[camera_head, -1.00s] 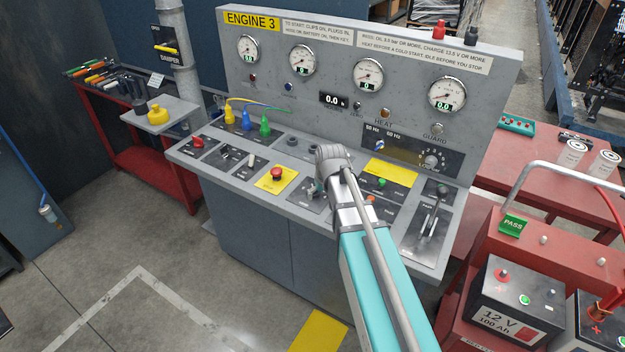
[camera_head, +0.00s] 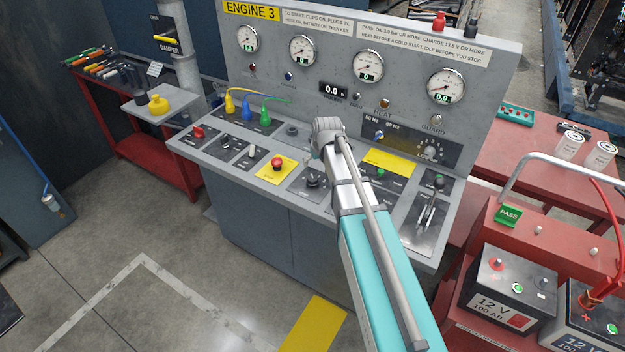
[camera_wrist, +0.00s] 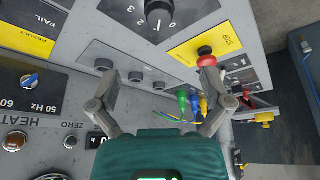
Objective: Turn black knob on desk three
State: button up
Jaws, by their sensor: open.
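Desk three carries a yellow ENGINE 3 sign (camera_head: 251,11). A black rotary knob (camera_head: 312,181) sits on a dark plate on its sloping top, right of the red stop button (camera_head: 277,163). In the wrist view the black knob (camera_wrist: 158,10) is at the top edge, partly cut off, with numbers beside it. My gripper (camera_wrist: 158,72) is open and empty, its fingers spread over a strip of small dark round fittings (camera_wrist: 135,76), apart from the knob. In the head view my gripper (camera_head: 328,128) is beyond the knob, its fingertips hidden.
Yellow, blue and green plugs (camera_head: 247,112) stand on the desk's left, with cables. The upright gauge panel (camera_head: 310,75) rises behind my gripper. Another knob (camera_head: 430,153) is on that panel's right. Levers (camera_head: 428,212) stand at the desk's right end; a red battery cart (camera_head: 515,235) is beyond.

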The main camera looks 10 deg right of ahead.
aim_at(313, 178)
jog(key=shift+b+x, duration=6)
jog(key=shift+x, duration=0.65)
jog(key=c, duration=1.2)
jog(key=shift+n, duration=0.4)
jog(key=n+y, duration=0.1)
jog(key=n, duration=0.3)
jog(key=shift+g+y, duration=0.4)
jog(key=shift+n+g+y, duration=0.4)
jog(key=shift+n+y, duration=0.1)
jog(key=shift+n, duration=1.1)
